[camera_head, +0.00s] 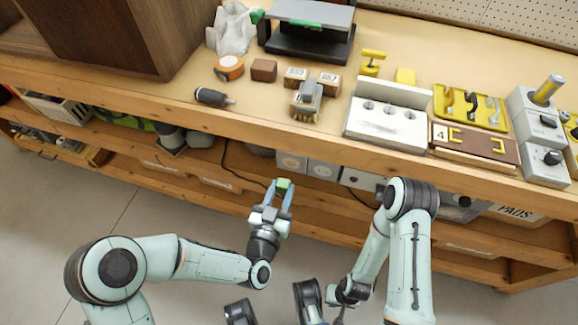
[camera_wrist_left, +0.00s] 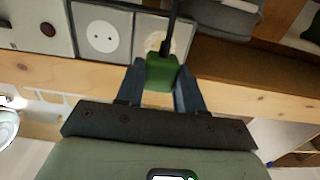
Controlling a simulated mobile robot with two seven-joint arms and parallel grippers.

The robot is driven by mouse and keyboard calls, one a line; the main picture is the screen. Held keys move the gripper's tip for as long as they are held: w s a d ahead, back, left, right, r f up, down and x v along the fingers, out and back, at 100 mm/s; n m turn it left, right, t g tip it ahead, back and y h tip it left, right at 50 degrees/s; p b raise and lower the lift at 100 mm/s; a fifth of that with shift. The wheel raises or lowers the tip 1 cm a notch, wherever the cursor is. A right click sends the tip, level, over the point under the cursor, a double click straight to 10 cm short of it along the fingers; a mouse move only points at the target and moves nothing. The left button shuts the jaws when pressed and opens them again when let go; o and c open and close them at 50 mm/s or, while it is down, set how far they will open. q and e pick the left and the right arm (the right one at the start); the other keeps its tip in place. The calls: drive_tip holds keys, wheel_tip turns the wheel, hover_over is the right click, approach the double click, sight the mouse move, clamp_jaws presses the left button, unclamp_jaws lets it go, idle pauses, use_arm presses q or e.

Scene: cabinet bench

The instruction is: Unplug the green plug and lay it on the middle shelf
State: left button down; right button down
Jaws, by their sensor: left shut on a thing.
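The green plug (camera_head: 283,185) is between the fingers of my left gripper (camera_head: 279,193), low in front of the bench. In the left wrist view the fingers are shut on the green plug (camera_wrist_left: 161,73), and a black cord runs up from it. A white socket (camera_wrist_left: 102,37) is bare at its left. A second socket (camera_wrist_left: 152,42) shows partly behind the cord, and the plug appears in front of its panel's lower part. A shelf under the bench top shows its brown surface (camera_wrist_left: 225,62) and wooden front edge (camera_wrist_left: 235,97). My right gripper (camera_head: 338,312) is small and unclear.
The bench top carries a white block with holes (camera_head: 388,120), a yellow tray (camera_head: 470,107), a black screwdriver-like tool (camera_head: 213,97) and small boxes. Grey cases stand on the shelf beside the sockets. Bare shelf shows right of the plug in the left wrist view.

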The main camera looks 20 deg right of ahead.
use_arm(q)
wheel_tip(320, 180, down, 16)
drive_tip(key=b, duration=0.2)
drive_tip(key=shift+f, duration=0.2)
idle(2.0)
drive_tip(key=shift+w, duration=0.1)
hover_over(296, 183)
drive_tip(key=shift+b, duration=0.3)
idle(2.5)
drive_tip(key=shift+f, duration=1.1)
